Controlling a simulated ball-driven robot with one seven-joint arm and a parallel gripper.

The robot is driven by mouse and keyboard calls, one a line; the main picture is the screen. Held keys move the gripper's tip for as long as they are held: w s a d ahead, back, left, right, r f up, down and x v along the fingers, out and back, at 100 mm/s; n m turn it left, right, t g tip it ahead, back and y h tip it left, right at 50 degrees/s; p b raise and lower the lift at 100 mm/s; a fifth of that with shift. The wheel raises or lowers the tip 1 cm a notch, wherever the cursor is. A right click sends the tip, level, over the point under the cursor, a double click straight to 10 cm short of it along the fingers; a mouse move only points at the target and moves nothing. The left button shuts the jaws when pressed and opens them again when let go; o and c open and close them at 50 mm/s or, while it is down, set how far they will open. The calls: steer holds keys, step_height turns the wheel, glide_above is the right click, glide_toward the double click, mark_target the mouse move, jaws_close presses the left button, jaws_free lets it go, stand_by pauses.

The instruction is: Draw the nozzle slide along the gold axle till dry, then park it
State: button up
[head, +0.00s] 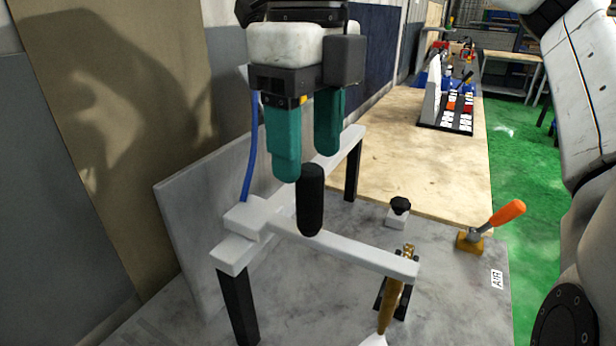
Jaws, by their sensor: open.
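The nozzle slide (255,217) is a white block sitting on a pale raised rail (236,252), with a long white arm (350,250) reaching right. An upright black handle (310,205) stands on that arm. A small brass nozzle (408,251) shows at the arm's far end. The gold axle (392,297) lies below that end, partly hidden by the arm; a white tip shows at the bottom edge. My gripper (307,166), with teal fingers, is open and empty just above the handle's top. I cannot tell whether the fingers overlap its top.
A blue hose (250,150) rises from the slide. An orange-handled lever (505,213) stands near an AIR label (496,279). A black knob (400,205) sits behind the arm. An upright grey panel (190,230) stands left. A wooden bench (410,160) extends behind.

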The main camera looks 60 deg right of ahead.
steer(key=shift+r, duration=1.95)
